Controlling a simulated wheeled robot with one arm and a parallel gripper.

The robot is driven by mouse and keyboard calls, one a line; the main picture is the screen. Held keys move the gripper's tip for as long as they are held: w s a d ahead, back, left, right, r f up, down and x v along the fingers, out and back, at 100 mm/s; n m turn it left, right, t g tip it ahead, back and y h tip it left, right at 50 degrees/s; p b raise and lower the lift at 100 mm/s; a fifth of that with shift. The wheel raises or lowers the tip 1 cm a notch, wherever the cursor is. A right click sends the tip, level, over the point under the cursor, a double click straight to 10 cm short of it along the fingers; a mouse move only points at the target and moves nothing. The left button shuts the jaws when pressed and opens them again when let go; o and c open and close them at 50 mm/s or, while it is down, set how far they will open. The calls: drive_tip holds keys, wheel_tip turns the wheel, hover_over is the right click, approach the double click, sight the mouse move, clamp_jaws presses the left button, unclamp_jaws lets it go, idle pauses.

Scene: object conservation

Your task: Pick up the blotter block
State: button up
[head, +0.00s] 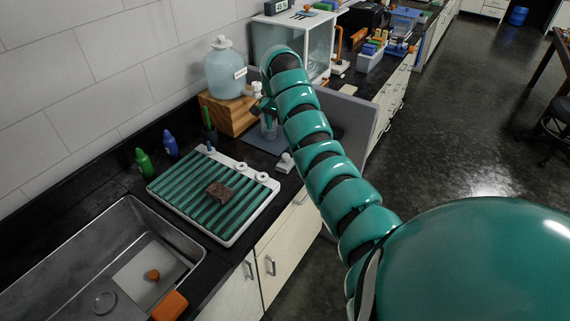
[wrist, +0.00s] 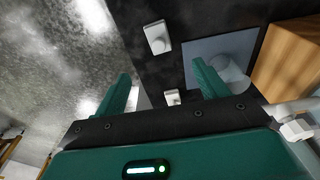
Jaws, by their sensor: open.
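A small white block with a knob on top (head: 285,162) stands on the dark counter near its front edge, right of the striped rack. It looks like the blotter block, but I cannot be sure. A white knobbed block (wrist: 158,38) also shows on the counter in the wrist view, beyond the fingertips. My gripper (wrist: 162,85) is open, with its two green fingers apart and nothing seen between their tips. In the head view my gripper (head: 266,106) is small and partly hidden by my arm, above the counter by the wooden stand.
A green-striped white rack (head: 236,238) holds a brown speckled block (head: 219,192). A wooden stand (head: 232,118) carries a large jug (head: 224,72). A grey-blue mat (wrist: 190,52) holds a clear beaker (wrist: 232,72). A sink (head: 118,212) lies front left. A glass-sided case (head: 303,45) stands behind.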

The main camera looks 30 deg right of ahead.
sight(285, 156)
drive_tip(key=f, duration=0.3)
drive_tip(key=d+f, duration=0.1)
drive_tip(key=f, duration=0.5)
drive_tip(key=shift+w+d+f, duration=0.15)
drive_tip(key=shift+f, duration=0.05)
drive_tip(key=shift+w+f+p, duration=0.1)
drive_tip(key=shift+f+p, duration=0.2)
drive_tip(key=shift+f, duration=0.4)
drive_tip(key=shift+d+f+p, duration=0.25)
drive_tip(key=shift+f+p, duration=0.75)
drive_tip(key=shift+f, duration=0.25)
drive_tip(key=shift+d+f, duration=0.15)
drive_tip(key=shift+f, duration=1.1)
drive_tip(key=shift+c, duration=0.2)
drive_tip(key=c, duration=1)
